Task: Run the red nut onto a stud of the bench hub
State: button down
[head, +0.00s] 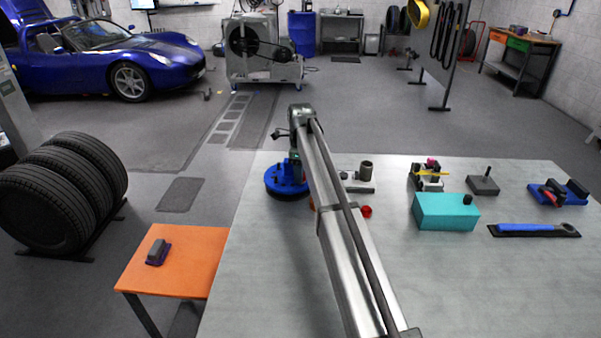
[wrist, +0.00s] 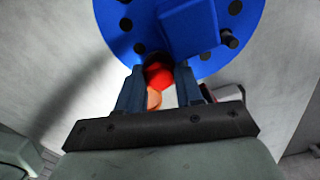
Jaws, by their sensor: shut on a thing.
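The bench hub is a blue disc (head: 287,183) on the left part of the grey bench, partly hidden by my arm. In the wrist view the hub (wrist: 120,35) fills the top, with dark holes, a raised blue block and a dark stud (wrist: 229,38) to the right of the block. My gripper (wrist: 158,82) is shut on the red nut (wrist: 158,74), which sits between the fingertips at the hub's near edge. I cannot tell whether the nut touches the hub. The stud stands apart, up and right of the nut. In the head view the fingertips cannot be made out.
Another red piece (head: 366,211) lies on the bench (head: 270,260) right of my arm, near a grey part with a dark cylinder (head: 366,170). A teal box (head: 445,212) and a blue-handled tool (head: 533,230) lie farther right. An orange side table (head: 190,265) stands left.

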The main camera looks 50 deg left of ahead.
jog(key=m, duration=0.8)
jog(key=shift+m, duration=0.4)
jog(key=c, duration=0.9)
grip_release()
jog(key=n, duration=0.5)
jog(key=shift+n, duration=0.3)
jog(key=n, duration=0.6)
jog(key=shift+c, duration=0.3)
